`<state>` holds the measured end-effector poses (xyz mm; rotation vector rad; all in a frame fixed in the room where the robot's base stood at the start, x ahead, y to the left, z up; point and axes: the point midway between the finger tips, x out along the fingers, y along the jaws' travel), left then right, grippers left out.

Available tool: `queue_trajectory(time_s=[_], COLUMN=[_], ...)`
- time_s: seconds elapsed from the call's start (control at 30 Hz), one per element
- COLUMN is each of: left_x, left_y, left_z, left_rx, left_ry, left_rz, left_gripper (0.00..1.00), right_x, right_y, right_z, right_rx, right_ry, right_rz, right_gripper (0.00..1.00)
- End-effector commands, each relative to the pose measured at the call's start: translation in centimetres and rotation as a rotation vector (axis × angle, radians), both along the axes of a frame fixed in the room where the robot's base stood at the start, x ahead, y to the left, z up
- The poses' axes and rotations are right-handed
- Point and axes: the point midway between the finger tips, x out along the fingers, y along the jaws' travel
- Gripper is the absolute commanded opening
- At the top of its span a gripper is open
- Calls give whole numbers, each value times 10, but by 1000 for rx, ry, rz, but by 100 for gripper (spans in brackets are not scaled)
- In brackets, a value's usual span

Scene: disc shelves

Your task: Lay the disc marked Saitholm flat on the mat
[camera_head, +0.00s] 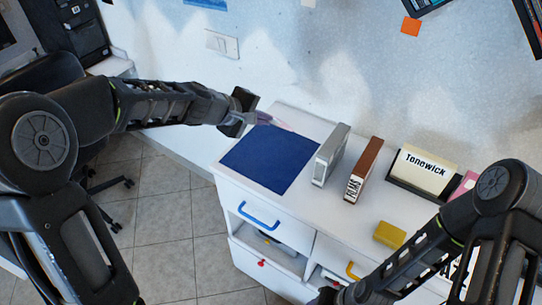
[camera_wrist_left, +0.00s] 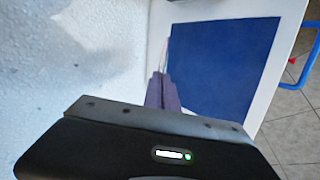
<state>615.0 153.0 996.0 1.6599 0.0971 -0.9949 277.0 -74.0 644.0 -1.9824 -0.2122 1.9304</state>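The mat is a dark blue square (camera_head: 265,160) on the white cabinet top; it also shows in the left wrist view (camera_wrist_left: 215,65). My left gripper (camera_head: 247,110) is above the mat's far left corner. Its two fingers (camera_wrist_left: 163,93) look closed together on a thin pinkish-purple disc (camera_head: 274,121), seen nearly edge-on and standing out beyond the fingertips. No marking can be read on it, so I cannot tell if it is Saitholm. My right gripper (camera_head: 328,296) is low at the bottom edge, mostly hidden by its arm; its fingers cannot be made out.
A grey case (camera_head: 331,155) and a brown lettered case (camera_head: 364,170) stand upright right of the mat. Farther right are a card reading Tonowick (camera_head: 425,168) in a dark stand, a pink item (camera_head: 466,184) and a yellow block (camera_head: 390,234). The wall is close behind.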

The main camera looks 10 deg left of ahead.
Motion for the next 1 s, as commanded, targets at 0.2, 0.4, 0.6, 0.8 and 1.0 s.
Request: queue_trajectory(time_s=[0.2,0.4,0.6,0.8,1.0], left_x=[0,0,0,0,0], left_y=[0,0,0,0,0], left_z=[-41,-66,-75,-75,-75], left_rx=[0,0,-1,-1,-1], left_ry=[1,0,0,0,0], left_rz=[1,0,1,1,1], left_gripper=[0,0,0,0,5], right_x=[2,2,2,3,3], right_y=[1,1,0,0,0], right_z=[-36,-61,-71,-72,-71], right_rx=[3,3,3,2,3], right_ry=[-5,-7,-8,-9,-9], right_rz=[1,1,0,0,0], right_gripper=[36,36,36,36,36])
